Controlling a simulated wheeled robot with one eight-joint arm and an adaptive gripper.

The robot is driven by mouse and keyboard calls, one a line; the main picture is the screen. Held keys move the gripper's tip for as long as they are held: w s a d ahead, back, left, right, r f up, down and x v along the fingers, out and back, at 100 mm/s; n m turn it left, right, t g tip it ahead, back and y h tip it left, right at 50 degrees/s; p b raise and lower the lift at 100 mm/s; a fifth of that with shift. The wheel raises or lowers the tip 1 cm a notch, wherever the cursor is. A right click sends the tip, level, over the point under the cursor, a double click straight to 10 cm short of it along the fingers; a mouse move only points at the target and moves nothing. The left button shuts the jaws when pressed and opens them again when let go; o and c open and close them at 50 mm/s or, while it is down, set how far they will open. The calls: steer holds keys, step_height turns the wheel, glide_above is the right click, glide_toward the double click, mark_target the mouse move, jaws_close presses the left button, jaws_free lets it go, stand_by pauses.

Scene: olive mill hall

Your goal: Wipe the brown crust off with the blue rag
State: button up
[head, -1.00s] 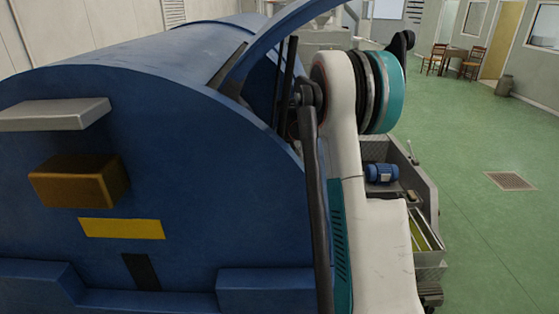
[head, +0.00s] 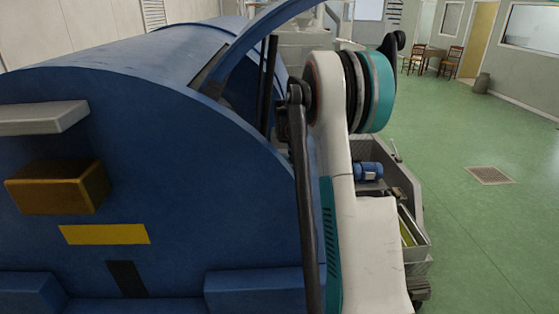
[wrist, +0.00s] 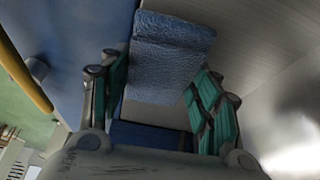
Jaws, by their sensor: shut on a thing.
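The blue rag (wrist: 172,55) shows in the wrist view as a rumpled, textured cloth. My gripper (wrist: 160,78), with teal and grey fingers, is shut on it, and the cloth sticks out beyond the fingertips. The rag lies over or just above a grey metal surface (wrist: 245,45); I cannot tell whether it touches. I make out no brown crust in either view; the rag and fingers cover part of the metal. In the head view my gripper and the rag are hidden.
A big blue machine (head: 190,170) fills the head view's left, with a brown box (head: 58,187), a grey ledge (head: 45,117) and a yellow label (head: 105,234) on its end. A metal cart (head: 405,200) with a blue motor (head: 368,171) stands right.

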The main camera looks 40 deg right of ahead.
steer(key=shift+w+d, duration=0.75)
steer(key=shift+d, duration=0.15)
steer(key=shift+w+a, duration=0.65)
steer(key=shift+a, duration=0.2)
steer(key=shift+w+a, duration=0.6)
steer(key=shift+a, duration=0.2)
steer(key=shift+w+a+f, duration=0.1)
steer(key=shift+w+a, duration=0.5)
steer(key=shift+a, duration=0.25)
steer(key=shift+w+a, duration=0.6)
steer(key=shift+a, duration=0.25)
steer(key=shift+c, duration=0.2)
steer(key=shift+w+r, duration=0.15)
steer(key=shift+r, duration=0.45)
steer(key=shift+r+p, duration=1.4)
steer(key=shift+r, duration=1)
steer(key=shift+r, duration=0.1)
